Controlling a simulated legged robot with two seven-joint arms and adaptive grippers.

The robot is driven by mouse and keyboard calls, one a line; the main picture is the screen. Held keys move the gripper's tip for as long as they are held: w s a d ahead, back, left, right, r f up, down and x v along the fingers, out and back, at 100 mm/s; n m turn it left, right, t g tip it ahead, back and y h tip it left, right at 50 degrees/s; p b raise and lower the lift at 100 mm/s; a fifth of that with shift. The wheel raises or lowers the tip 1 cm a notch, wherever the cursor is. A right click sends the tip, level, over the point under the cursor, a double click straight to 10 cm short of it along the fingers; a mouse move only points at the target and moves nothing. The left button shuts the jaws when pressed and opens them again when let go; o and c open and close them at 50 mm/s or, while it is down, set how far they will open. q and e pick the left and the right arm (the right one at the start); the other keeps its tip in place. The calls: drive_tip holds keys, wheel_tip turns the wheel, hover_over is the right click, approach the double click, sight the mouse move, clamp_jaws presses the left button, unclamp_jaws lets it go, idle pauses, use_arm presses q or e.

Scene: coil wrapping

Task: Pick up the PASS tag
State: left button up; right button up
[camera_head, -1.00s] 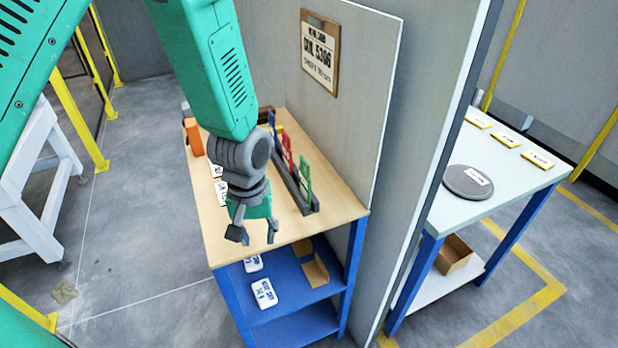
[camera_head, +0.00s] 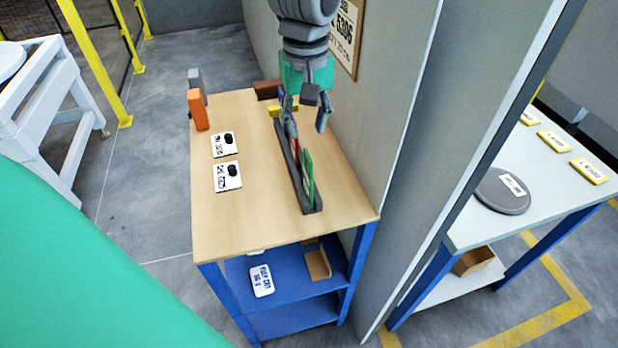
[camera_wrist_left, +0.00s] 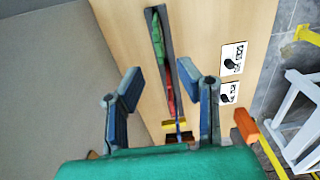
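A green tag (camera_head: 308,176) stands upright at the near end of a narrow dark rack (camera_head: 312,208) on the wooden bench; it also shows in the left wrist view (camera_wrist_left: 187,76). No PASS lettering is readable on it. A red tag (camera_wrist_left: 169,92) stands behind it in the rack, and in the head view the gripper partly hides it. My left gripper (camera_head: 306,112) is open and empty above the rack, with its fingers apart on either side of it. In the left wrist view the left gripper (camera_wrist_left: 170,80) is also open. My right gripper is not in view.
Two white cards (camera_head: 228,177) with black pieces lie left of the rack. An orange block (camera_head: 198,110) stands at the bench's back left. A grey partition wall (camera_head: 395,110) rises close to the bench's right side. The bench's near left is clear.

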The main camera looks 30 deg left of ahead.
sight(308, 154)
use_arm(q)
drive_tip(key=f, duration=0.2)
drive_tip(key=w+f, duration=0.1)
drive_tip(key=f, duration=0.5)
drive_tip(key=shift+s+d+f, duration=0.15)
drive_tip(key=shift+s, duration=0.1)
drive_tip(key=shift+w+f, duration=0.1)
drive_tip(key=shift+f, duration=0.1)
clamp_jaws()
